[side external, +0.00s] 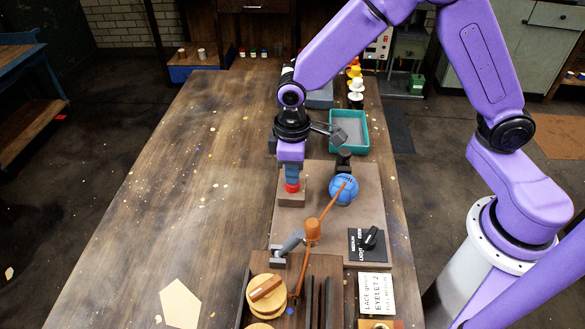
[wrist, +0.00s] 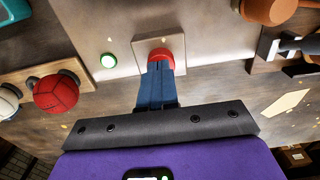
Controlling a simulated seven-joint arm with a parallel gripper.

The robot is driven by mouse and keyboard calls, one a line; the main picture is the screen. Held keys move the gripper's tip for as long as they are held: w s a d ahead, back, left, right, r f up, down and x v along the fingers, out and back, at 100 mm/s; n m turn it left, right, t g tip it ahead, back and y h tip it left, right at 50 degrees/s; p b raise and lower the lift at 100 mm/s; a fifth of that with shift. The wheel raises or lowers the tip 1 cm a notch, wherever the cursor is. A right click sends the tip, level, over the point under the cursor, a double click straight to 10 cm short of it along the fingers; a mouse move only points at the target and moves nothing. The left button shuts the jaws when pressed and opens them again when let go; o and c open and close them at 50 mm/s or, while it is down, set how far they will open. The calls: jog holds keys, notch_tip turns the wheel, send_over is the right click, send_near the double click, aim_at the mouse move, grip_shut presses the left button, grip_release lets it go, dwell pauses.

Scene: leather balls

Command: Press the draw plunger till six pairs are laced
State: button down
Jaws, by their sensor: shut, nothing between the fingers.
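The draw plunger has a red cap (side external: 292,187) on a tan square block (side external: 291,201). In the wrist view the red cap (wrist: 161,54) is right at my fingertips. My gripper (side external: 292,178) points straight down over the cap, its blue fingers shut and empty. The fingertips look to be touching the cap's top; I cannot tell how far it is pressed. A blue ball (side external: 343,189) sits on the grey-brown board (side external: 325,170) to the right, with an orange stick across it.
A dial (side external: 371,238) and a printed card (side external: 377,294) are at the front right. A teal tray (side external: 362,148) is behind. A red ball (wrist: 57,92) shows left. The table's left (side external: 180,170) is clear.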

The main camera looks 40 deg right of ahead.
jog(key=shift+f, duration=0.6)
notch_tip(320, 180, up, 14)
dwell(0.5)
jog(key=shift+r, duration=0.1)
dwell(0.4)
jog(key=s+d+n, duration=0.1)
jog(key=s+d, duration=0.3)
jog(key=s, duration=0.3)
jog(key=s+d+f+n, duration=0.1)
jog(key=s+d, duration=0.4)
jog(key=s, duration=0.3)
jog(key=s+d+n, duration=0.1)
jog(key=s+d, duration=0.4)
jog(key=s, duration=0.2)
jog(key=shift+s+f+n, duration=0.2)
jog(key=shift+s+n, duration=0.1)
jog(key=shift+s, duration=0.05)
